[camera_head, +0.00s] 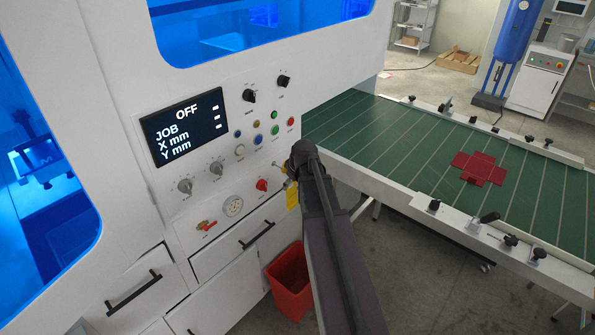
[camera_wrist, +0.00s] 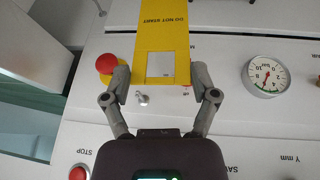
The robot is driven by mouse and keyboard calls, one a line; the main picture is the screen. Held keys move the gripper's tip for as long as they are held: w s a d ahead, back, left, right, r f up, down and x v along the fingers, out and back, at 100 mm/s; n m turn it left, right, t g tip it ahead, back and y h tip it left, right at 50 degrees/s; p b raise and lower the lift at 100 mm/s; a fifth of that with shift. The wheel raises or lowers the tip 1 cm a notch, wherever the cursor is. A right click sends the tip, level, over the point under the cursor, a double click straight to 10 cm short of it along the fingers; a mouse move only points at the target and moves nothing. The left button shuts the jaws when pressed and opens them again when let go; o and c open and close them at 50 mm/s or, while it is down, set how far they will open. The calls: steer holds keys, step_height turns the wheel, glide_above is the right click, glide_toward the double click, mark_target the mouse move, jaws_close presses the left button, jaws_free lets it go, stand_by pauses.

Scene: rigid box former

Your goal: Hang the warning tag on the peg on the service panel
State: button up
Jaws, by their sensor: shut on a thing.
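In the head view the tag (camera_head: 292,198) hangs close before the service panel (camera_head: 190,160), beside the end of my arm, which hides most of my gripper. A small metal fitting (camera_wrist: 142,97) sticks out of the panel near the left finger; I cannot tell whether it is the peg or a key. It also shows in the head view (camera_head: 278,167).
A red mushroom button (camera_wrist: 107,64) stands close by the left finger. A red rotary knob (camera_head: 262,185), a gauge (camera_head: 233,206) and a red-handled valve (camera_head: 205,225) crowd the panel. A red bin (camera_head: 289,283) stands below. A green conveyor (camera_head: 400,140) extends to the right.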

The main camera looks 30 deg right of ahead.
mark_target(280, 167)
steer(key=d, duration=0.1)
steer(key=w+d, duration=0.1)
steer(key=w+d+r, duration=0.1)
steer(key=d, duration=0.1)
steer(key=shift+r+p, duration=0.1)
steer(key=shift+p, duration=0.3)
steer(key=shift+w+a, duration=0.15)
steer(key=shift+w, duration=0.05)
steer(key=shift+w+a+f+b, duration=0.15)
steer(key=shift+w+a, duration=0.25)
steer(key=shift+w, duration=0.8)
steer(key=shift+w+a+f+b, duration=0.1)
steer(key=shift+w+a, duration=0.35)
steer(key=shift+w, duration=0.75)
steer(key=shift+w+a+f+b, duration=0.15)
steer(key=shift+w+a, duration=0.25)
steer(key=shift+w, duration=0.8)
steer(key=shift+w+a+f+b, duration=0.2)
steer(key=shift+w+f+b, duration=0.2)
steer(key=shift+w, duration=0.1)
steer(key=o, duration=0.9)
steer(key=shift+c, duration=0.2)
